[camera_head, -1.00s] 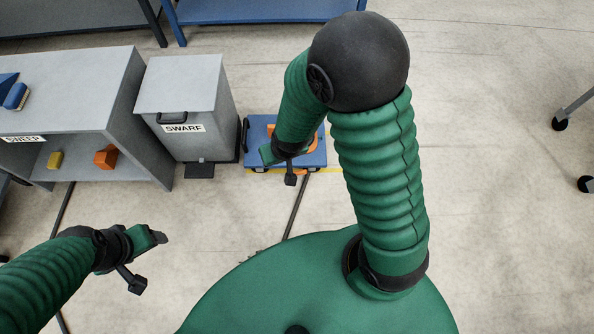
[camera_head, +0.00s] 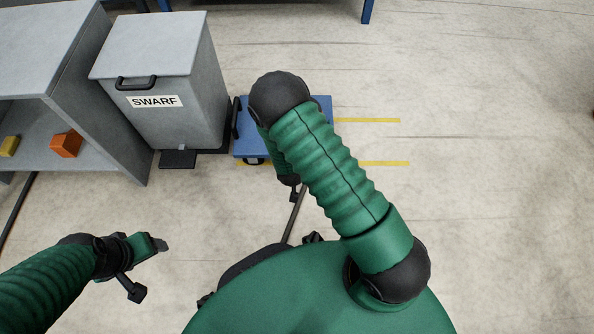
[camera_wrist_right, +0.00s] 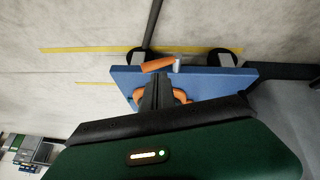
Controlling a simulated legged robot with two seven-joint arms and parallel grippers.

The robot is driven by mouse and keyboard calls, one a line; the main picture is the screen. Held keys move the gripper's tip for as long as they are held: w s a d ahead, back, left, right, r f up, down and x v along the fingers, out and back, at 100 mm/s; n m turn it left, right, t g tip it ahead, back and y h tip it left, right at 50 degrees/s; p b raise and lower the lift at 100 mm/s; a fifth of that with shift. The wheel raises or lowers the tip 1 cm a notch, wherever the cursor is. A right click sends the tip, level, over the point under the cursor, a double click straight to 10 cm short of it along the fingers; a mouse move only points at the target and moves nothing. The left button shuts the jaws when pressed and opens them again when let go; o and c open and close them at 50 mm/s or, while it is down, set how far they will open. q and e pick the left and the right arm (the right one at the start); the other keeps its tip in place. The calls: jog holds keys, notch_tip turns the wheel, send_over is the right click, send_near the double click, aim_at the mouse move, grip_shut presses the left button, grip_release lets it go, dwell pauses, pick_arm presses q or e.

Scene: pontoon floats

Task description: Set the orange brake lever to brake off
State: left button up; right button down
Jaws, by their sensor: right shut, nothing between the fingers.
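The orange brake lever (camera_wrist_right: 158,64) shows in the right wrist view, at the edge of a blue cart deck (camera_wrist_right: 205,84), with a short grey cylinder at its right end. My right gripper (camera_wrist_right: 160,78) is shut and empty, its dark fingers over the deck, with the tips just below the lever in the picture. I cannot tell whether they touch it. In the head view the blue deck (camera_head: 318,108) is partly covered by my right arm, which hides the lever and the right fingers. My left gripper (camera_head: 160,244) hangs over bare floor at lower left, its jaw opening unclear.
A grey SWARF bin (camera_head: 175,105) stands left of the cart, with a pedal at its base. A grey shelf unit (camera_head: 85,130) holds an orange block (camera_head: 66,144) and a yellow block (camera_head: 9,146). Orange curved parts (camera_wrist_right: 184,95) flank my right fingers. Floor right of the cart is clear.

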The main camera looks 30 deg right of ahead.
pick_arm(q)
jog(key=b+x, duration=0.2)
jog(key=s+b+x, duration=0.1)
jog(key=b+x, duration=0.1)
jog(key=x, duration=0.1)
jog(key=shift+f+b, duration=0.35)
jog(key=shift+f, duration=0.1)
pick_arm(e)
jog(key=d+x, duration=0.1)
jog(key=x, duration=0.6)
jog(key=shift+s+d, duration=0.1)
pick_arm(q)
jog(key=shift+p+v, duration=0.85)
jog(key=shift+p, duration=0.1)
pick_arm(e)
jog(key=shift+s+d+f, duration=0.35)
jog(key=shift+d+f, duration=0.25)
jog(key=shift+f, duration=0.1)
pick_arm(q)
jog(key=shift+w+r, duration=0.15)
